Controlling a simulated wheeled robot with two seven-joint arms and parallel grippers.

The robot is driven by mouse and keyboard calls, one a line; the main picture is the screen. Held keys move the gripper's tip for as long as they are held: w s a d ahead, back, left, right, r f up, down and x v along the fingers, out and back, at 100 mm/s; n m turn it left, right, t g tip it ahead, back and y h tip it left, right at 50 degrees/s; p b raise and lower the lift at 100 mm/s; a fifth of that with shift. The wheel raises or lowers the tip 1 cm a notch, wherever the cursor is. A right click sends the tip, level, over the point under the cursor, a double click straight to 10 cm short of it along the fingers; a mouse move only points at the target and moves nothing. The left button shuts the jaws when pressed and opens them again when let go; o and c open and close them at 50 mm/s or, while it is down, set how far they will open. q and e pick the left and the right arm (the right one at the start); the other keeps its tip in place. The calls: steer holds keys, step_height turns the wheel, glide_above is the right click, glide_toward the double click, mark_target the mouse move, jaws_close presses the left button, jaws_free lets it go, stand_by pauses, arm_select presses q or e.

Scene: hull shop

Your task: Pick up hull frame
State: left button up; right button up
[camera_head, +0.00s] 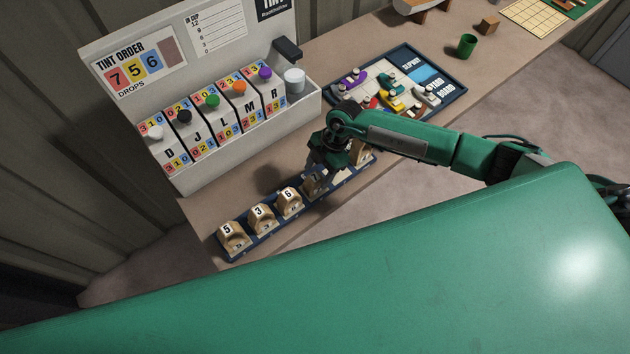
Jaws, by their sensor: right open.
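Several small wooden blocks, which look like the hull frames, stand in a row in a long dark blue tray (262,241) along the table's front edge. The block marked 5 (232,238) is at the left end. Beside it stand the block marked 3 (262,217) and the block marked 6 (289,202). My right gripper (318,177) is open and points down over the tray, at a block just right of the 6. It partly hides that block, and I cannot tell if they touch. Another block (363,153) shows at the tray's right end, partly behind my arm. My left gripper is out of view.
A tint machine (190,172) with numbered dials stands behind the tray. A yard board (452,97) with small coloured boats lies to the right, behind my arm. A green cup (467,45) and a brown block (488,25) stand farther back.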

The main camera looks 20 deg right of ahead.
steer(key=shift+p+x, duration=0.45)
steer(key=shift+x, duration=1)
steer(key=shift+w, duration=0.1)
steer(key=c, duration=1.1)
